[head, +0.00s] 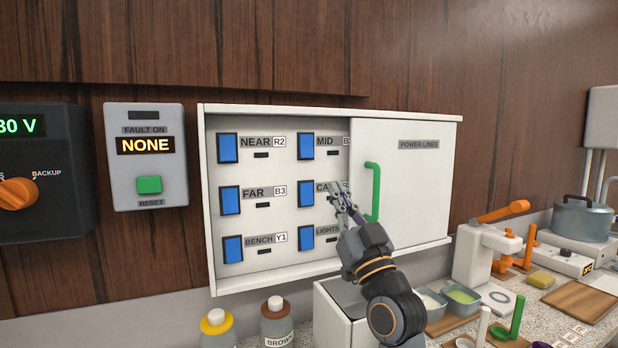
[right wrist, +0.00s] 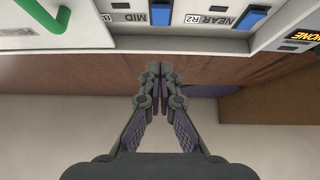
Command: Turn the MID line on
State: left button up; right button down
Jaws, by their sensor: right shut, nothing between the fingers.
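The MID switch (head: 306,146) is a blue rocker at the top right of the open part of the white power panel (head: 280,110). Its MID label (head: 324,141) is beside it, and a dark indicator sits below. In the right wrist view the MID label (right wrist: 160,14) shows upside down at the top edge. My right gripper (head: 338,186) is shut and empty, in front of the panel below the MID switch, over the lower right labels. It also shows shut in the right wrist view (right wrist: 160,72). My left gripper is not in view.
The sliding door (head: 420,200) with a green handle (head: 373,192) covers the panel's right half, close beside my right gripper. Other blue switches include NEAR (head: 228,148) and FAR (head: 230,200). A fault box (head: 147,190) reads NONE. Bottles (head: 277,325) and bowls (head: 462,295) stand below.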

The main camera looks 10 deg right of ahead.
aim_at(308, 150)
jog(key=p+x, duration=0.1)
jog(key=x, duration=0.3)
jog(key=w+f+p+x, duration=0.1)
jog(key=x, duration=0.3)
jog(key=f+p+x, duration=0.1)
jog(key=p+x, duration=0.1)
jog(key=x, duration=0.2)
jog(key=shift+w+a+f, duration=0.1)
jog(key=shift+w+a, duration=0.1)
jog(key=shift+w, duration=0.3)
jog(key=shift+w+a+f, duration=0.1)
jog(key=shift+w, duration=0.4)
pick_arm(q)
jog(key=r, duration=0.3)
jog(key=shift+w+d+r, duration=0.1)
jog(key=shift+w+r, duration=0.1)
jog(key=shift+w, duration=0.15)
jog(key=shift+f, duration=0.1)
